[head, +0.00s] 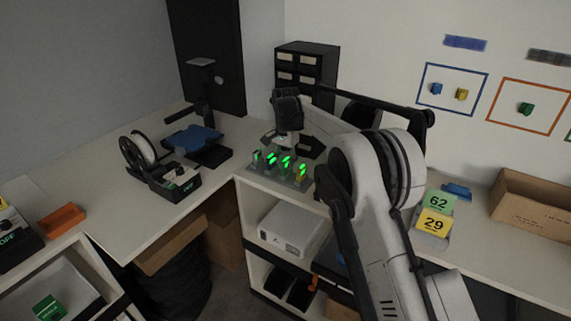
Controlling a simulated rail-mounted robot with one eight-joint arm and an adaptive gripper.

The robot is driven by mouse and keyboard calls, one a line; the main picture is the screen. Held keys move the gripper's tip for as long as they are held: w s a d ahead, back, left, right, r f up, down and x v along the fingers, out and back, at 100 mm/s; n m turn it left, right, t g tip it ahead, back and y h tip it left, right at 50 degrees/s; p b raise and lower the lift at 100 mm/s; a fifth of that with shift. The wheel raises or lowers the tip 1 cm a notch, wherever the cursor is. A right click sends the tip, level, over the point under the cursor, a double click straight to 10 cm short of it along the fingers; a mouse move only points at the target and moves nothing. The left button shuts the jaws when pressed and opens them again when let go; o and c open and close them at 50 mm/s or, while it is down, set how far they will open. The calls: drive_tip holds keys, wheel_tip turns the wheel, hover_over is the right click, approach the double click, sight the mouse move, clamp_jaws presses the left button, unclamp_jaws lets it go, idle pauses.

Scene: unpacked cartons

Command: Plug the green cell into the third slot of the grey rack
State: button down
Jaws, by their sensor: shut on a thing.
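The grey rack (285,180) stands on the white counter near the corner, with several upright cells showing bright green lights. My gripper (287,143) points down at the rack, just behind the row of cells as seen here. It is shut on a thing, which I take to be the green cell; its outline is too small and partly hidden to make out. A green-lit cell (286,164) shows just below the fingers. I cannot tell which slot it is in or whether it is seated.
A black drawer cabinet (306,62) stands behind the rack. A device with a white spool (143,149) and a stand with a blue plate (192,140) are to the left. Yellow 29 (433,223) and green 62 (440,201) cards and a carton (533,209) are to the right.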

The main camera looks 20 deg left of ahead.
drive_tip(key=shift+f, duration=0.45)
drive_tip(key=c, duration=1.6)
unclamp_jaws()
drive_tip(key=shift+c, duration=0.2)
